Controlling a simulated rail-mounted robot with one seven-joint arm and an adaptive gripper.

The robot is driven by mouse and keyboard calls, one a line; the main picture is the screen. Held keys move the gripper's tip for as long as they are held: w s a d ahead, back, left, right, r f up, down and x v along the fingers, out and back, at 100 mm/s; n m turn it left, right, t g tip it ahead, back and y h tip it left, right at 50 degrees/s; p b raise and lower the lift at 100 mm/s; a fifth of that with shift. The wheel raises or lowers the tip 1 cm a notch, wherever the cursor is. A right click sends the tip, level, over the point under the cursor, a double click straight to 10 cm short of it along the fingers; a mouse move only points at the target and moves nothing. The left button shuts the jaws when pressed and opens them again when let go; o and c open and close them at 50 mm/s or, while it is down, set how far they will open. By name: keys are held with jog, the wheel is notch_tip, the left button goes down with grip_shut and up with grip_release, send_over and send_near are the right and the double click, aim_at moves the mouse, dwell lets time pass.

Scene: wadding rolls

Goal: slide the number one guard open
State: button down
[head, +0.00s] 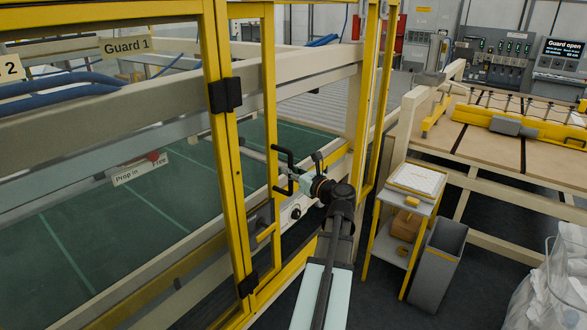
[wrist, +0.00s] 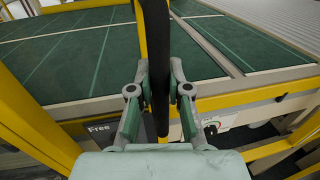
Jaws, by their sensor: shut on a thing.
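The number one guard is a yellow-framed panel (head: 270,80), with a "Guard 1" sign (head: 125,46) to its left in the head view. Its black bracket-shaped handle (head: 283,156) stands out from the yellow upright. My gripper (head: 288,184) is shut on this handle, around its lower part. In the wrist view the handle (wrist: 158,40) runs upright between the two fingers of my gripper (wrist: 158,85). The fingers partly hide where they touch it. I cannot tell exactly how far the guard stands open.
Behind the guard lies a green bed (head: 90,210) with a "Prop in / Free" plate (head: 138,168). At right stand a small yellow-legged stand (head: 372,230), a grey bin (head: 438,265) and a clear bag-filled container (head: 550,285). A far display (head: 563,48) reads "Guard open".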

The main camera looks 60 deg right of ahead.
jog(key=shift+a, duration=0.1)
jog(key=c, duration=1.1)
grip_release()
jog(key=v, duration=1.2)
